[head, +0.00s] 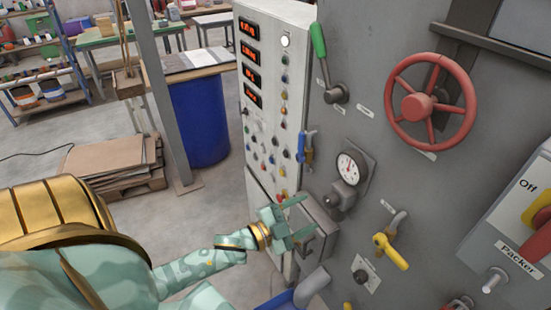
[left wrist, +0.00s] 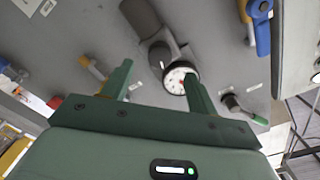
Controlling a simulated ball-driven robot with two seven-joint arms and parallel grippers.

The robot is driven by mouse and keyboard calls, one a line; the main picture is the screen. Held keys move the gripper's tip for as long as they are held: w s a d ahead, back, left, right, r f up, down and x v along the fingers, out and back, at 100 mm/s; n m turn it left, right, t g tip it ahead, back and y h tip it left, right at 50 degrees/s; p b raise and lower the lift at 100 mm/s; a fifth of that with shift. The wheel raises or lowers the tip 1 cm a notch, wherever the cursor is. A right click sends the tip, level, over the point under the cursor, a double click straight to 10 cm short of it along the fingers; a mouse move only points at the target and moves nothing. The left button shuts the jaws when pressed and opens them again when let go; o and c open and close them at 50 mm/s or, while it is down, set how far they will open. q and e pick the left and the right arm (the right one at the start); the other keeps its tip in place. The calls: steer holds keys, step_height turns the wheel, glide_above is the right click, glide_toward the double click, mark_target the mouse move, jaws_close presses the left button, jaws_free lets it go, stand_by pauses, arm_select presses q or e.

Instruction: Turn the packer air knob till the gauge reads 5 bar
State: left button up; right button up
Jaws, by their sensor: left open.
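The round gauge (head: 349,166) has a white dial on the grey machine panel. Its needle shows, but the dial figures are too small to read. A dark round knob (head: 334,203) on a grey fitting sits just below it; no label tells me whether it is the packer air knob. In the left wrist view the gauge (left wrist: 177,78) shows by one finger, with the knob (left wrist: 160,55) beyond the fingertips. My left gripper (head: 306,214) is open and empty, below and left of the knob, apart from it. My right gripper is not in view.
A yellow-handled valve (head: 390,250) and a black rotary switch (head: 361,276) are lower right. A green lever (head: 319,42), blue valve handle (head: 307,147) and red handwheel (head: 431,103) stick out above. A grey box (head: 320,232) juts out beside my gripper.

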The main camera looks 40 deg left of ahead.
arm_select(q)
steer(key=b+v, duration=0.1)
steer(key=v, duration=0.8)
steer(key=shift+s, duration=0.25)
steer(key=shift+a, duration=0.1)
steer(key=s+a+f+n+g+y+b, duration=0.25)
steer(key=s+f, duration=0.25)
steer(key=f, duration=0.7)
steer(key=s+a+f+n+g+y+b, duration=0.25)
steer(key=s+f+g, duration=0.2)
steer(key=f, duration=0.75)
steer(key=s+a+f+n+g+y+b, duration=0.1)
steer(key=s+a+f+n+g, duration=0.15)
steer(key=s+f, duration=0.7)
steer(key=s+d+f+n+g+b, duration=0.1)
steer(key=s+d+f+g+b, duration=0.3)
steer(key=f, duration=0.6)
steer(key=s+f+g+b, duration=0.1)
steer(key=s+f+b, duration=0.2)
steer(key=s+f, duration=0.5)
steer(key=d+f+g+b, duration=0.1)
steer(key=d+f+b, duration=0.4)
steer(key=d+f, duration=0.2)
steer(key=shift+w+d+f+g, duration=0.3)
steer(key=shift+w+f+g, duration=0.05)
steer(key=shift+f, duration=1.05)
